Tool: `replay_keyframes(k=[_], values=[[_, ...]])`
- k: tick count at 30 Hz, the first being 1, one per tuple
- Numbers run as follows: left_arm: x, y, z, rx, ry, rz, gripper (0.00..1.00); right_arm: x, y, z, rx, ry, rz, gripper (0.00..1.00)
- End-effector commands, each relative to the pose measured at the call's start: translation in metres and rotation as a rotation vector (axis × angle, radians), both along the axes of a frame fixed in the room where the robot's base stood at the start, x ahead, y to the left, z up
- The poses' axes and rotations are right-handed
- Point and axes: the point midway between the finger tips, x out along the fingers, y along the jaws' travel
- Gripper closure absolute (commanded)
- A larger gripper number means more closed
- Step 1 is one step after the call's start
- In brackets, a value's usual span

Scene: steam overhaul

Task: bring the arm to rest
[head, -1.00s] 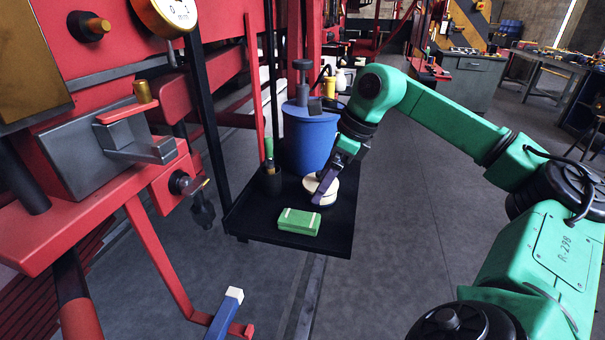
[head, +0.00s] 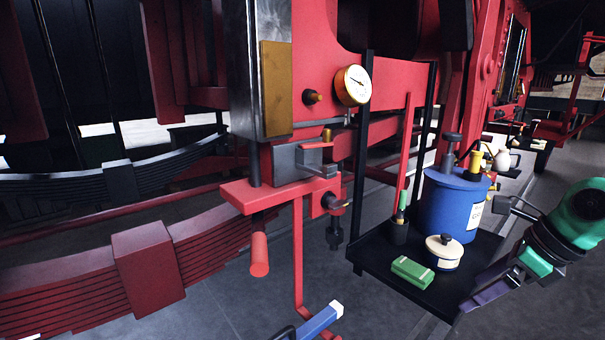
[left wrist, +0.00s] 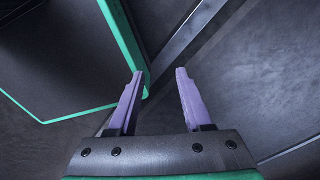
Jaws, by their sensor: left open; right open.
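My right gripper (head: 472,299) is at the right of the head view, beside the right front edge of a black tray (head: 375,262). Its purple fingers are open and hold nothing that I can see. A cream-lidded tin (head: 444,252) stands on the tray, apart from the gripper. My left gripper (left wrist: 155,88) shows in the left wrist view, open and empty, with floor and a dark rail beyond it. I cannot make out the left gripper in the head view.
On the tray are a green block (head: 412,271), a blue drum (head: 450,205) and a dark cup with a green-handled tool (head: 399,228). A red frame with a gauge (head: 353,86) rises behind. A blue bar with a white end (head: 318,320) juts up at the front.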

Motion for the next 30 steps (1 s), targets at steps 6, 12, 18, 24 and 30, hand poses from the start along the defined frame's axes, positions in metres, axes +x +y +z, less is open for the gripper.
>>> replay_keyframes(k=[6, 12, 18, 24, 30], values=[[0.03, -0.002, 0.003, -0.005, -0.05, -0.001, 0.5, 0.027, 0.057, -0.009, 0.173, -0.083, 0.041, 0.0], [0.029, -0.002, 0.003, -0.004, -0.047, -0.001, 0.5, 0.054, 0.135, -0.006, 0.481, -0.181, 0.034, 0.0], [0.015, -0.001, 0.001, -0.002, -0.024, 0.0, 0.5, 0.083, 0.215, 0.028, 1.117, -0.237, -0.213, 0.0], [0.016, -0.001, 0.002, -0.002, -0.025, 0.0, 0.5, 0.117, 0.16, 0.0, 1.841, -0.077, -1.096, 0.0], [0.018, -0.001, 0.002, -0.002, -0.028, 0.0, 0.5, 0.065, 0.096, -0.148, 1.946, 0.189, -2.134, 0.0]])
